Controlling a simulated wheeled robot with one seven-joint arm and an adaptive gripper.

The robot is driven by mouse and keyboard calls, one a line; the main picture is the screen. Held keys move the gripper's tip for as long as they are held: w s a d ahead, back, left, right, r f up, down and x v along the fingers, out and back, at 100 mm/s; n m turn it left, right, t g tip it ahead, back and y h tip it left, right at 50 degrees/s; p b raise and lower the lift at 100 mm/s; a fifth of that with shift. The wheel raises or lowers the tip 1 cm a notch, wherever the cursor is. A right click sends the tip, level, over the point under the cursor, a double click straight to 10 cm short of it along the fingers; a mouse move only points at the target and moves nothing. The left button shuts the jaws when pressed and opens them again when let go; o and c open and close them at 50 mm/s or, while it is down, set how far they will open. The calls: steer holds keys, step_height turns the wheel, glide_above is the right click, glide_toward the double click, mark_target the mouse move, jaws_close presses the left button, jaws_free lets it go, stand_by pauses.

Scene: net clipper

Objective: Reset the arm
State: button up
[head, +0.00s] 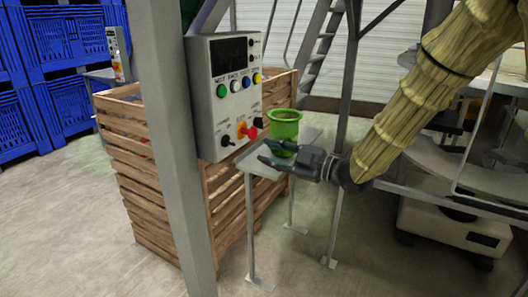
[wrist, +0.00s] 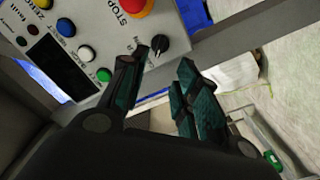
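My gripper (head: 266,154) is at the end of my arm, which has a yellowish wrinkled cover, in the head view. It is in front of a grey control panel (head: 202,130) with coloured buttons, a red knob and black switches. In the wrist view the two fingers (wrist: 165,82) stand apart with nothing between them. The panel also shows in the wrist view (wrist: 98,38), beyond the fingers, with a black switch near the fingertips. I cannot tell whether a finger touches the panel.
A green pot (head: 285,127) stands on a small metal table (head: 262,165) right behind my gripper. A grey post (head: 170,150) rises at the left of the panel. A wooden crate (head: 150,190) stands behind it. Blue bins (head: 60,50) are stacked at the far left. Open floor lies in front.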

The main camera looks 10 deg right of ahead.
stand_by(0.3)
step_height(320, 180, down, 19)
steer(key=s+d+m+h+p, duration=0.25)
steer(key=m+h, duration=0.25)
steer(key=m, duration=0.3)
steer(key=s+d+f+m+g+h+p, duration=0.1)
steer(key=s+d+f+m+h, duration=0.15)
steer(key=s+f, duration=0.4)
steer(key=s+d+f+m+g+h, duration=0.1)
steer(key=s+f+m+h, duration=0.2)
steer(key=f, duration=0.6)
steer(key=s+d+f+m+g+h+p, duration=0.1)
steer(key=s+d+f+m+g, duration=0.1)
steer(key=s, duration=0.8)
steer(key=s+d+f+m+g+h+p, duration=0.1)
steer(key=s+d+f+m+g, duration=0.1)
steer(key=s+f, duration=0.5)
steer(key=s+d+f+m+g+h+p, duration=0.1)
steer(key=s+d+f+m+g+h, duration=0.1)
steer(key=s, duration=1.3)
step_height(320, 180, down, 4)
steer(key=m+g, duration=0.1)
steer(key=g, duration=0.1)
steer(key=shift+s+d+r+g, duration=0.2)
steer(key=shift+d+r+g, duration=0.1)
steer(key=shift+d, duration=0.1)
